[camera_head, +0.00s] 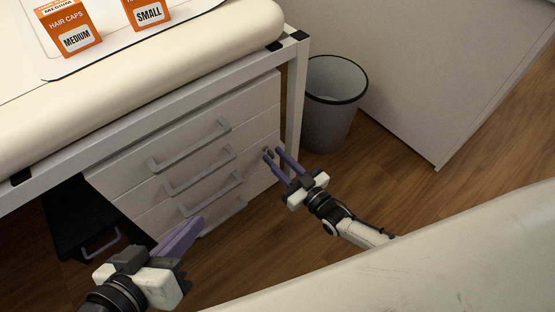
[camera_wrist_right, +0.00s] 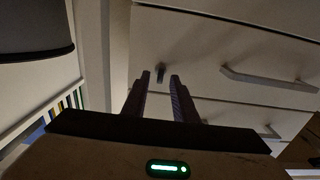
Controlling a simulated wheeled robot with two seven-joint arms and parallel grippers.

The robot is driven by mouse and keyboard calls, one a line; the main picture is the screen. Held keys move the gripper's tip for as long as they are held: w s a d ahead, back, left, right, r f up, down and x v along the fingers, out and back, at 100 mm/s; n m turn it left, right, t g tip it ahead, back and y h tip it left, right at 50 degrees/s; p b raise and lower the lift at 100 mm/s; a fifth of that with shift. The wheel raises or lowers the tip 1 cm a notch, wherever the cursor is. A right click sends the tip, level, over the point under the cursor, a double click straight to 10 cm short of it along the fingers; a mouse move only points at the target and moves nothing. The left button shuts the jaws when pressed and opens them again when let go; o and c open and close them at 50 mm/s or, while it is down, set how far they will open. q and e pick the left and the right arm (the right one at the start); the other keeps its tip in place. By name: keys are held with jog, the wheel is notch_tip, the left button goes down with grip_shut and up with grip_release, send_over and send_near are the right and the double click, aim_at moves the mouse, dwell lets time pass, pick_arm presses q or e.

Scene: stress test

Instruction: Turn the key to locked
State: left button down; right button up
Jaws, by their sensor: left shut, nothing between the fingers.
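The small dark key (camera_wrist_right: 160,72) sticks out of the front of a white drawer unit (camera_head: 262,128), near the top drawer's right end. My right gripper (camera_head: 273,152) points at that spot in the head view. In the right wrist view its two purple fingers (camera_wrist_right: 160,78) are apart, and the key shows in the gap at their tips. I see no finger closed on it. The key is too small to read its turn angle surely. My left gripper (camera_head: 200,222) is shut and empty, in front of the lower drawers.
The drawers have grey bar handles (camera_head: 197,142). A padded cream bench (camera_head: 150,75) overhangs them, carrying orange hair cap boxes (camera_head: 72,27). A grey bin (camera_head: 333,105) stands just right of the bench leg (camera_head: 296,95). A dark box with a handle (camera_head: 85,230) is low at left.

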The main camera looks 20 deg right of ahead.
grip_shut()
jog(key=m, duration=1.2)
jog(key=shift+w+d+f+m, duration=0.1)
jog(key=shift+d+f+m, duration=0.05)
jog(key=shift+d+m, duration=0.2)
jog(key=shift+f+m, duration=0.15)
jog(key=shift+m, duration=2.5)
